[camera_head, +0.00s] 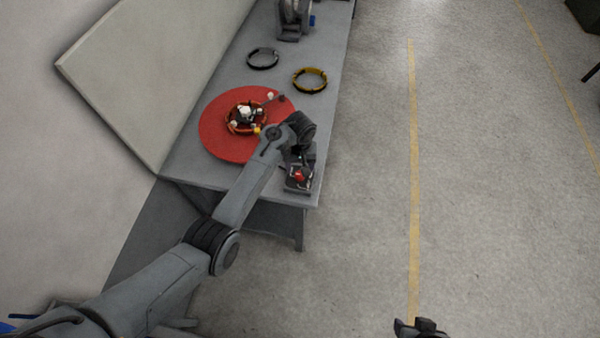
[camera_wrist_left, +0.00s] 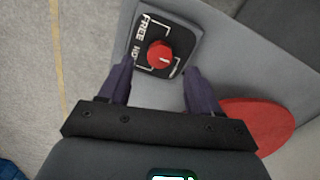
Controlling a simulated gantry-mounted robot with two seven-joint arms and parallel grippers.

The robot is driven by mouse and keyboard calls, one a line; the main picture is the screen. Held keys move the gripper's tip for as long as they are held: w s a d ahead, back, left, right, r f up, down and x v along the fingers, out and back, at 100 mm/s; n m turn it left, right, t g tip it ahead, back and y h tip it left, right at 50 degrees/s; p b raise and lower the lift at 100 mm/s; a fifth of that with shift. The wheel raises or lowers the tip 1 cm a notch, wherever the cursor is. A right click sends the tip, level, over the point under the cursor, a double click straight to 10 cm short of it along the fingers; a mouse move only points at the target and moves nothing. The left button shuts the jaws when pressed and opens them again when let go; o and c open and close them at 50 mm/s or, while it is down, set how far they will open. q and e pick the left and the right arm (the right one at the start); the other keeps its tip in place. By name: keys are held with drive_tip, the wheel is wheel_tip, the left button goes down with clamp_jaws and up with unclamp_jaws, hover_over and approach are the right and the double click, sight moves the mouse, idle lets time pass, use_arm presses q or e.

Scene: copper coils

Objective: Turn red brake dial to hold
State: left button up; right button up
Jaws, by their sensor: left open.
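The red brake dial (camera_wrist_left: 158,53) sits on a dark plate (camera_wrist_left: 177,28) marked FREE and, partly hidden, HO. A short white mark shows on the dial, in its lower part in this view. In the head view the dial (camera_head: 299,175) is near the table's front right corner. My left gripper (camera_wrist_left: 159,67) is open, with one finger on each side of the dial; I cannot tell whether either touches it. In the head view this gripper (camera_head: 299,158) is just over the dial's box. A dark part at the bottom edge may belong to my right arm; its fingers cannot be made out.
A red disc (camera_head: 222,147) carrying a copper coil (camera_head: 233,128) lies left of the dial on the grey table (camera_head: 183,172). A yellow ring (camera_head: 310,81), a dark ring (camera_head: 263,58) and a grey machine (camera_head: 294,18) are farther back.

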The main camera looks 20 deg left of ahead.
sight(300, 175)
use_arm(q)
drive_tip(key=shift+f+b, duration=0.4)
drive_tip(key=shift+f, duration=1.9)
drive_tip(key=c, duration=1)
drive_tip(key=shift+c, duration=0.2)
